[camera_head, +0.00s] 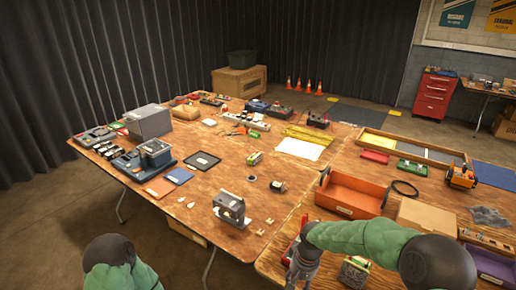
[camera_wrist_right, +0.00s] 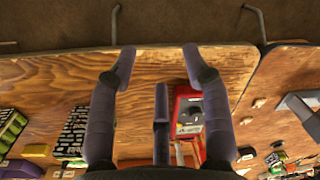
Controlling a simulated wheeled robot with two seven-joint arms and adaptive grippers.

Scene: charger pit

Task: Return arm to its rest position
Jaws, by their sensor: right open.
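My right arm in its green sleeve (camera_head: 352,238) reaches in from the right in the head view. Its gripper (camera_head: 300,268) hangs over the front edge of the near table. In the right wrist view the purple fingers of this gripper (camera_wrist_right: 160,62) are spread apart with nothing between their tips. A red device with a dark round part (camera_wrist_right: 188,112) lies on the wood beside the fingers, and I cannot tell whether anything touches it. Of my left arm only a green sleeve part (camera_head: 112,262) shows at the lower left; its gripper is out of view.
An orange bin (camera_head: 352,192) and a cardboard box (camera_head: 428,218) stand beyond my right arm. A grey bracket-like device (camera_head: 230,210) stands to its left. Black-and-green packs (camera_wrist_right: 72,132) lie left of the fingers in the wrist view. Bare wood (camera_head: 235,165) shows mid-table.

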